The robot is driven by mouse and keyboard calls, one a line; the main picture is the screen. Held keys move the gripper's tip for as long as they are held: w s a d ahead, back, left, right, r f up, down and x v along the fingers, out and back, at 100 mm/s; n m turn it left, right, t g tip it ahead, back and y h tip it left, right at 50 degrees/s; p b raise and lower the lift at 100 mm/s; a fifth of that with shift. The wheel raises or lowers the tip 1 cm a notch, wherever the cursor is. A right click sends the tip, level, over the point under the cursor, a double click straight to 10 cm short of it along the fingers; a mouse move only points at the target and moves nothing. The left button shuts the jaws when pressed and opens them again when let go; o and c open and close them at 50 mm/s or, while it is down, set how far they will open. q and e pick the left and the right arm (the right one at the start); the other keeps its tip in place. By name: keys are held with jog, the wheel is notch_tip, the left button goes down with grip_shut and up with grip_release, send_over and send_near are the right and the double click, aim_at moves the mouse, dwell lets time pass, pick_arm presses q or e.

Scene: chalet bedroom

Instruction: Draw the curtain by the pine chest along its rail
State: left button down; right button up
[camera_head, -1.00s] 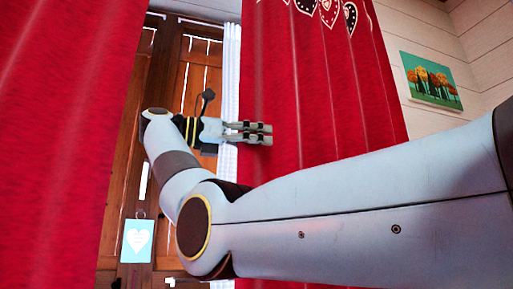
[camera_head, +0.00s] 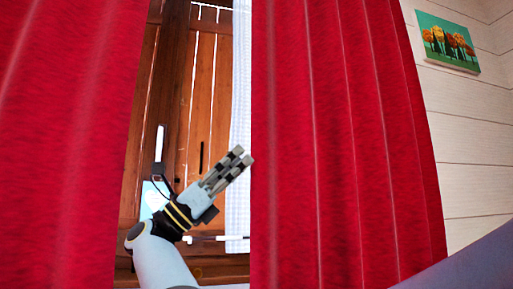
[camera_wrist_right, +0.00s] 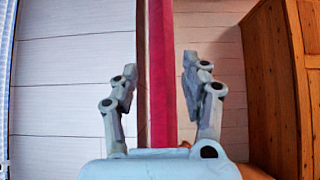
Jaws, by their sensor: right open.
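A red curtain (camera_head: 340,150) hangs in folds at the right of the window in the head view. My right gripper (camera_head: 242,159) is open beside its left edge, pointing up and to the right. In the right wrist view, a narrow red strip of curtain (camera_wrist_right: 162,75) stands upright between the spread fingers of the right gripper (camera_wrist_right: 158,78), seemingly edge-on. The fingers are apart from it on both sides. The curtain's rail is out of view. Orange-brown wooden furniture (camera_wrist_right: 275,80) shows at the right of the wrist view; I cannot tell whether it is the pine chest. My left gripper is not in view.
Another red curtain (camera_head: 65,140) hangs at the left. Wooden shutters (camera_head: 205,110) and a thin white sheer curtain (camera_head: 241,90) lie between the two. A tree picture (camera_head: 447,42) hangs on the pale plank wall (camera_head: 470,140) at the right.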

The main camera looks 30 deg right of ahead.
aim_at(251, 148)
jog(key=x, duration=0.6)
jog(key=shift+s+d+r, duration=0.15)
jog(key=shift+d+r, duration=0.05)
jog(key=shift+c, duration=0.4)
grip_shut()
